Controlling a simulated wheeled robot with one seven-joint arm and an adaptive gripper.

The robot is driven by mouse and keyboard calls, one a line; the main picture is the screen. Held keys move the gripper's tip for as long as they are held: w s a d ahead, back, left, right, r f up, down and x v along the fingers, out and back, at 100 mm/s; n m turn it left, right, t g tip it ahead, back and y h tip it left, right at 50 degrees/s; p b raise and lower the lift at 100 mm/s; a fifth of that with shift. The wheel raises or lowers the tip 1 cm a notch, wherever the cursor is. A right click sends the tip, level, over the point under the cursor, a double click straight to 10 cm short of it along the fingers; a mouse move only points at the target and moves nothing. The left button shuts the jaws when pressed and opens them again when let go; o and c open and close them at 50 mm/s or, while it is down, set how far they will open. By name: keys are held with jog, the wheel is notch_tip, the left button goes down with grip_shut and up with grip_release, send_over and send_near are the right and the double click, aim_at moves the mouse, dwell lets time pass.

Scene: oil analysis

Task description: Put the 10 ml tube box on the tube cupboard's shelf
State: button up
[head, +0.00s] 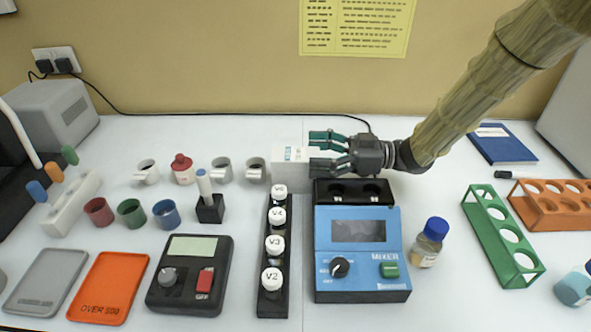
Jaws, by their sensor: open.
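A white box (288,155) with a small printed label, which looks like the 10 ml tube box, stands on the bench towards the back, near the middle. My gripper (322,150) reaches in from the right at the box's right end. Its two teal-tipped fingers are open and point left. They overlap the box's right part in the picture, and I cannot tell whether they touch it. I cannot make out the tube cupboard or its shelf in this view.
A blue tester (360,255) and a black rack of white-capped vials (273,250) stand in front of the box. Several small cups, one a white cup (255,170), stand to its left. A blue-capped bottle (430,242) and a green rack (500,235) are right. A cable runs behind.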

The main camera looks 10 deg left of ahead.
aim_at(296, 154)
jog(key=a, duration=0.5)
jog(key=shift+s+f+p, duration=0.3)
jog(key=shift+d, duration=0.1)
jog(key=shift+c, duration=0.4)
jog(key=c, duration=1.2)
